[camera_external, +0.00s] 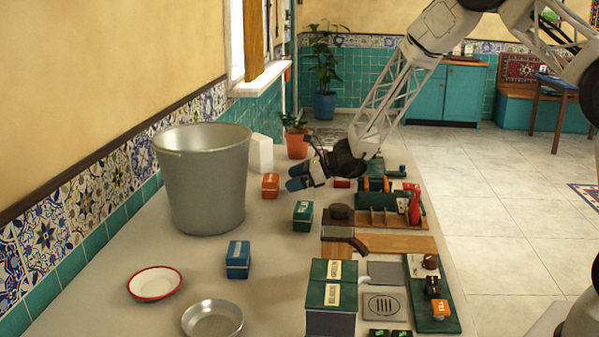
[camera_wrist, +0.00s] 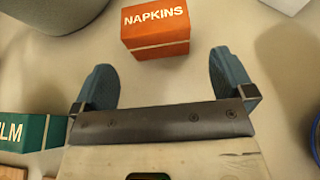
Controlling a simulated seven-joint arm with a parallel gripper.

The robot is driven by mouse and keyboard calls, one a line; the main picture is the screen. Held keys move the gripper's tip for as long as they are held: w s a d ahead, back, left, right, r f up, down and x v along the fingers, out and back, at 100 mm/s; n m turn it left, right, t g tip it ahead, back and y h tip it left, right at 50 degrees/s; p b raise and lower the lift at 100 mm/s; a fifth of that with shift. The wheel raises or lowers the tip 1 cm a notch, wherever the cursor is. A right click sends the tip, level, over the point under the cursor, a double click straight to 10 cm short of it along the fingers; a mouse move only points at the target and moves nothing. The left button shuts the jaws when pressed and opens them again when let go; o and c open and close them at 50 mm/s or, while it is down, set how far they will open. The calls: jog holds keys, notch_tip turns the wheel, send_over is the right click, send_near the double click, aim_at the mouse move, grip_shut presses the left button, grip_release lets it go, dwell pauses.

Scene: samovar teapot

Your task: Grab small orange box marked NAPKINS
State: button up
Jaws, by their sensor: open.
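The small orange box marked NAPKINS (camera_wrist: 156,30) stands just beyond my fingertips at the top middle of the wrist view. Its top is orange with white letters, and its side has a pale band. In the external view the orange box (camera_external: 270,185) stands on the counter to the right of the metal bucket. My gripper (camera_wrist: 163,80) is open and empty, with its two blue fingers apart and the box lying ahead of the gap. In the external view my gripper (camera_external: 297,178) is low over the counter, just right of the box. I cannot tell its exact height.
A large metal bucket (camera_external: 203,180) stands left of the box, and a white block (camera_external: 260,153) is behind it. A green box (camera_external: 303,215) stands in front of my gripper; a green box (camera_wrist: 25,130) is at the wrist view's left. A plant pot (camera_external: 297,142) stands behind.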

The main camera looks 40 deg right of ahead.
aim_at(278, 183)
jog(key=shift+a, duration=0.1)
jog(key=shift+x, duration=1.2)
jog(key=shift+w+a, duration=0.1)
jog(key=shift+x, duration=2.5)
jog(key=shift+c, duration=0.3)
jog(key=c, duration=0.8)
jog(key=shift+r, duration=0.1)
jog(key=shift+r, duration=4.9)
